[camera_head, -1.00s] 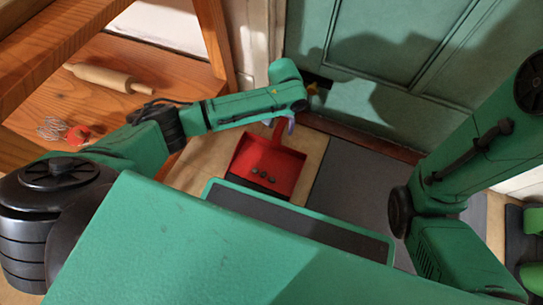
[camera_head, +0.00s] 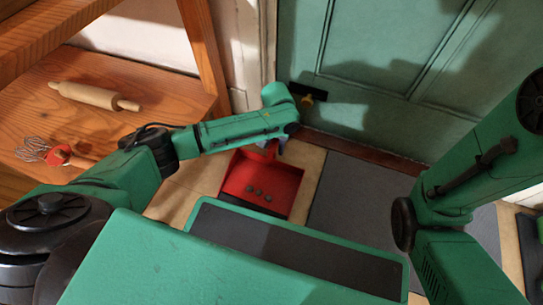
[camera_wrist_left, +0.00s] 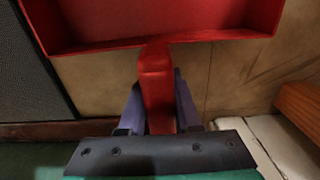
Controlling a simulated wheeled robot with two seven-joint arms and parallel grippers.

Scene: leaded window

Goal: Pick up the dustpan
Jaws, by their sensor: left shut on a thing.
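The red dustpan (camera_head: 284,178) is in front of the green door in the head view, with a few small grey lumps (camera_head: 259,193) in its pan. Its near edge is close to my green base. My left gripper (camera_wrist_left: 157,98) is shut on the dustpan's red handle (camera_wrist_left: 156,72), one finger on each side, in the left wrist view. The pan's edge (camera_wrist_left: 160,42) crosses the top of that view. In the head view my left wrist covers part of the handle. I cannot tell whether the pan touches the floor. My right arm shows, but its gripper is out of view.
A wooden shelf unit on the left holds a rolling pin (camera_head: 95,95) and a whisk (camera_head: 34,149) by a red-handled item (camera_head: 68,156). A dark grey mat (camera_head: 355,203) lies right of the dustpan. The green door (camera_head: 375,60) closes off the back.

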